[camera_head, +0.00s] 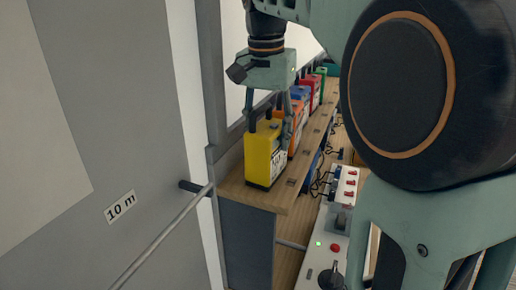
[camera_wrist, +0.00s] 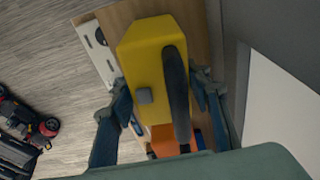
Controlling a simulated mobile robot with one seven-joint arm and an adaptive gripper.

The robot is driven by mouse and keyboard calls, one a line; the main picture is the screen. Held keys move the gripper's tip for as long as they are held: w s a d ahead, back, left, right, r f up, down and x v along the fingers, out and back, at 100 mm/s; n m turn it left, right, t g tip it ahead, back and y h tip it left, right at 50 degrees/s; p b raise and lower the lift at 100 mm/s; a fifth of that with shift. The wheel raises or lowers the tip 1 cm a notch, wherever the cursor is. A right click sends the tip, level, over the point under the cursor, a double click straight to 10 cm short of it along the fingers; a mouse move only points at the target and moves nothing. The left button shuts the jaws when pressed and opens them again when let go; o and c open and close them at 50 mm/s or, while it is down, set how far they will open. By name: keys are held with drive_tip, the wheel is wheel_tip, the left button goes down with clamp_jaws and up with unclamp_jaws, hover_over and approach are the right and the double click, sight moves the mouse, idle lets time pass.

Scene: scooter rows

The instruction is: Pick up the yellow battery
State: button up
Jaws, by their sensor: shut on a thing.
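The yellow battery (camera_head: 259,155) is a box-shaped block with a white label on its side. In the head view it is upright at the near end of the wooden shelf (camera_head: 263,197). My gripper (camera_head: 277,120) comes down over it from above, with its fingers at the battery's upper part. In the wrist view the yellow battery (camera_wrist: 147,58) shows its top with a dark handle, between the two fingers of my gripper (camera_wrist: 162,95). The gripper is shut on the battery. I cannot tell whether its base touches the shelf.
Orange, blue, red and green batteries stand in a row behind, the orange one (camera_head: 296,115) nearest. A panel with red switches (camera_head: 345,185) lies to the right, lower down. A grey wall with a "10 m" sign (camera_head: 120,206) and a rail (camera_head: 165,235) are at left.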

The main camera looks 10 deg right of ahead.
clamp_jaws()
drive_tip(key=shift+r, duration=0.1)
drive_tip(key=shift+r, duration=0.1)
